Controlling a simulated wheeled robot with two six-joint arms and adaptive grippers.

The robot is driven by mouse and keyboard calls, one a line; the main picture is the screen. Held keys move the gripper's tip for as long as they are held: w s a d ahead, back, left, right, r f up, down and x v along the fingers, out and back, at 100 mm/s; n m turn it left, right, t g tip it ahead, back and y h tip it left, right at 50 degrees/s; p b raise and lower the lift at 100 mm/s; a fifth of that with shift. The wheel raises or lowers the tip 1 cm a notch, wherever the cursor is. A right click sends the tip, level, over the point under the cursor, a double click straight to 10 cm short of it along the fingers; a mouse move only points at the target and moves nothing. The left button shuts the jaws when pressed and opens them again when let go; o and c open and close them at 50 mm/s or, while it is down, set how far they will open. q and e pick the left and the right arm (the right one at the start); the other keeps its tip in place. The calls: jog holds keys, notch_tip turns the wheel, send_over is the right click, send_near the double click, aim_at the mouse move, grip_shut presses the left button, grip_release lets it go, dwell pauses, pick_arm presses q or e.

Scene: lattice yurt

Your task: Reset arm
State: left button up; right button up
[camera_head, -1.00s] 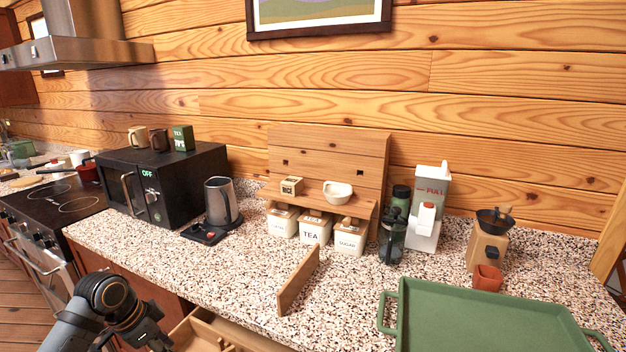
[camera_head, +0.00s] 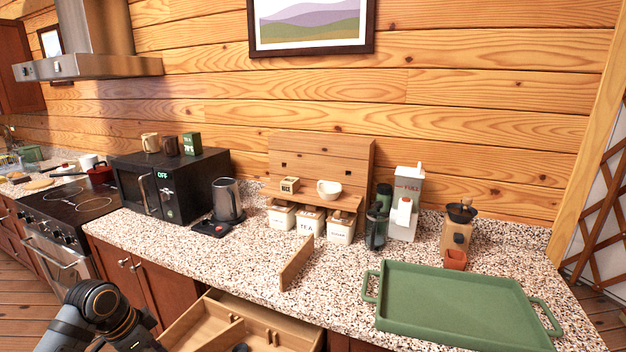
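Part of my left arm (camera_head: 98,308) shows at the lower left, in front of the cabinets and left of an open drawer. Its gripper is outside the picture. My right arm and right gripper are not in view either. The open wooden drawer (camera_head: 243,323) juts out below the counter, with a divider and a dark item partly visible inside it. A wooden board (camera_head: 297,262) stands on edge on the counter above the drawer.
A green tray (camera_head: 455,300) lies on the right of the speckled counter. A microwave (camera_head: 170,183), a kettle (camera_head: 227,200), canisters (camera_head: 311,222), a French press (camera_head: 376,228) and a grinder (camera_head: 457,232) stand further back. The counter's front middle is mostly clear.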

pick_arm(q)
jog(key=s+d+f+n+y, duration=0.1)
jog(key=s+d+f+n, duration=0.1)
jog(key=s+d+f, duration=0.5)
jog(key=s+d+f+n+t+y, duration=0.1)
jog(key=s+d+f+n+y, duration=0.15)
jog(key=s+n, duration=0.65)
jog(key=s+a+f+m+g+b, duration=0.1)
jog(key=s+f+b, duration=0.15)
jog(key=f, duration=1.45)
jog(key=s+a+f+m+b, duration=0.2)
jog(key=s+f, duration=0.2)
jog(key=f, duration=1.3)
jog(key=s+f+g+b, duration=0.1)
jog(key=s+f+b, duration=0.1)
jog(key=s+f, duration=1.4)
jog(key=shift+s+a+n+b, duration=0.3)
jog(key=shift+s+a, duration=0.05)
jog(key=shift+s, duration=0.25)
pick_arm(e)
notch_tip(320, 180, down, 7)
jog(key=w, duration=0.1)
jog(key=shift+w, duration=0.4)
